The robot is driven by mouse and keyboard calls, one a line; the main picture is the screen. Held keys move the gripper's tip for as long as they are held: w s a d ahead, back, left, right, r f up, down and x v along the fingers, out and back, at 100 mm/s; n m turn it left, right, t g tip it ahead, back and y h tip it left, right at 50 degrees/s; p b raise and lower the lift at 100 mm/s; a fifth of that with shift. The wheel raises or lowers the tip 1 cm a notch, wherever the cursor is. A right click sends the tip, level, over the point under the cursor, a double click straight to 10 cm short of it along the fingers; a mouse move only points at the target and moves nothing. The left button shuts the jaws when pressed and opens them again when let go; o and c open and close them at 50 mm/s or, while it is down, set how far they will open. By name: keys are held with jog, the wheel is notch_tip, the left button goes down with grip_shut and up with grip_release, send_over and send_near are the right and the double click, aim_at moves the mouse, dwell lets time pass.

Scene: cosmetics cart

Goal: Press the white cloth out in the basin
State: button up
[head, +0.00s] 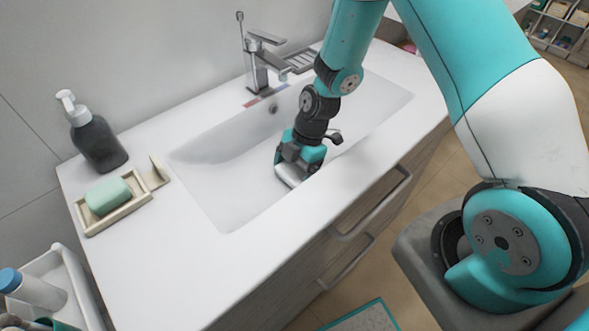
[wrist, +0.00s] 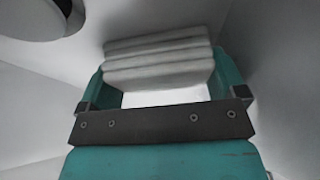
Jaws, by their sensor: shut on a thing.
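The white basin (head: 225,190) is sunk into the white counter. My gripper (head: 291,168) is down inside it, pointing downward near the basin's front wall. In the wrist view my gripper (wrist: 160,88) is shut on the white cloth (wrist: 158,60), which is folded into several layers and spans between the two teal fingers. A small part of the cloth (head: 287,179) also shows in the head view below the gripper. The gripper hides most of the cloth there, and I cannot tell whether it touches the basin floor.
A grey faucet (head: 262,68) stands behind the basin. A dark soap pump bottle (head: 97,143) and a wooden dish (head: 128,209) with green soap (head: 108,196) are on the counter at left. A white bin (head: 80,285) with bottles is at lower left. The basin's left half is clear.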

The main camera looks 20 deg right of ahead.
aim_at(295, 170)
notch_tip(295, 170, up, 15)
jog(key=p, duration=1)
